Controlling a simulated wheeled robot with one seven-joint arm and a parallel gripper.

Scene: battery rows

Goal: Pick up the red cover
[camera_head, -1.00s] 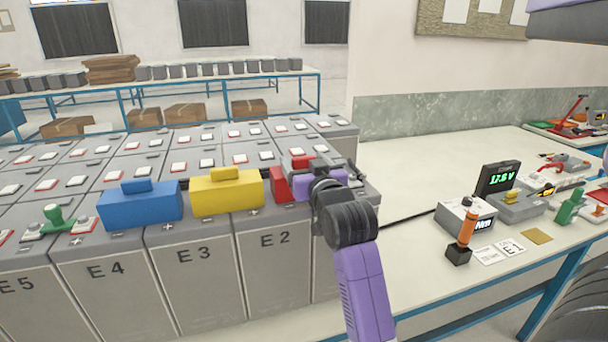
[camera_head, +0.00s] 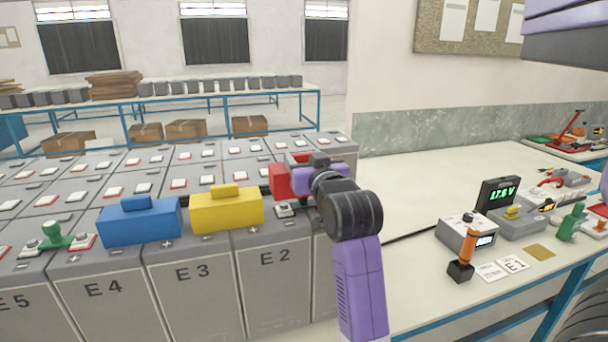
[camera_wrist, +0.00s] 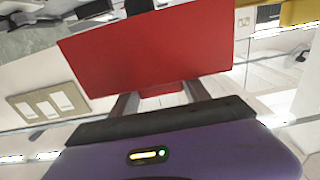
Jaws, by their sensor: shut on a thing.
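The red cover (camera_head: 279,180) shows in the head view just right of the yellow cover, held up over the battery tops near cell E2. My gripper (camera_head: 300,170) covers its right part. In the wrist view the red cover (camera_wrist: 150,55) fills the upper middle. The two fingers of my gripper (camera_wrist: 160,98) reach to its near side and are shut on it. The grip point itself is partly hidden.
A yellow cover (camera_head: 227,209) and a blue cover (camera_head: 140,222) sit on the battery row to the left. A green clamp (camera_head: 56,237) is further left. At right, the bench (camera_head: 410,205) holds a meter (camera_head: 499,194) and tools.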

